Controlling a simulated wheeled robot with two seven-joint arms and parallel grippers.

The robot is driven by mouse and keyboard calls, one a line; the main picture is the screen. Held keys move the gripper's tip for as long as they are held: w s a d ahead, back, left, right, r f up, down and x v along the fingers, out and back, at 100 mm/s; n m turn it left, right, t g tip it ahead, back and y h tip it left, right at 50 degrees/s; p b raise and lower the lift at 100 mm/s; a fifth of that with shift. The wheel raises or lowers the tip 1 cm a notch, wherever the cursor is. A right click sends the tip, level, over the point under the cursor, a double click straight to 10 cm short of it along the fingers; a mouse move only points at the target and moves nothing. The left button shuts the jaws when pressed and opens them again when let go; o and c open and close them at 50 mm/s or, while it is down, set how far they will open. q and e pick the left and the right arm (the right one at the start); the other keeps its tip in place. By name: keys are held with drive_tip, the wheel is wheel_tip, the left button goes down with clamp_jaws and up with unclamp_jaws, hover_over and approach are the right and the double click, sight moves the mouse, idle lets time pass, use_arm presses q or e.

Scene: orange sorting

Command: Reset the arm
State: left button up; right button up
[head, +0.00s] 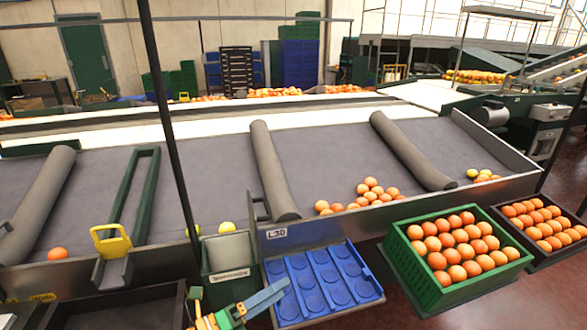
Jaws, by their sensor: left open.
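My left gripper (238,300) shows at the bottom edge, left of centre. It is open, with nothing seen between its fingers. It is in front of the small green bin (229,262) and left of the blue tray (290,318). Most of the left arm is below the picture. My right gripper is not in view.
The blue tray has empty round pockets. A green crate (395,262) of oranges stands to its right, a dark crate (497,220) of oranges beyond. Oranges (370,182) rest on the grey sorting table (330,150). A dark empty crate (120,312) is at lower left.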

use_arm(q)
drive_tip(key=s+a+f+n+y, duration=0.2)
drive_tip(key=a+f+n+y, duration=0.2)
drive_tip(key=f+n, duration=0.3)
drive_tip(key=s+a+f+n+t+y, duration=0.1)
drive_tip(key=s+a+f+n+y, duration=0.2)
drive_tip(key=f+n, duration=0.45)
drive_tip(key=s+a+f+n+y, duration=0.1)
drive_tip(key=a+f+n+y, duration=0.3)
drive_tip(key=f, duration=0.5)
drive_tip(key=s+a+f+n+g+y, duration=0.35)
drive_tip(key=s+f+n, duration=0.35)
drive_tip(key=s+f, duration=0.5)
drive_tip(key=s+f+n+g, duration=0.2)
drive_tip(key=s+g, duration=0.1)
drive_tip(key=s, duration=0.7)
drive_tip(key=s+f+n+g+y, duration=0.1)
drive_tip(key=s+f+n+g, duration=0.1)
drive_tip(key=s, duration=0.8)
drive_tip(key=shift+s+a+f+n+g, duration=0.3)
drive_tip(key=shift+n+g, duration=0.45)
drive_tip(key=shift+g, duration=0.4)
drive_tip(key=shift+d, duration=0.1)
drive_tip(key=shift+w, duration=0.1)
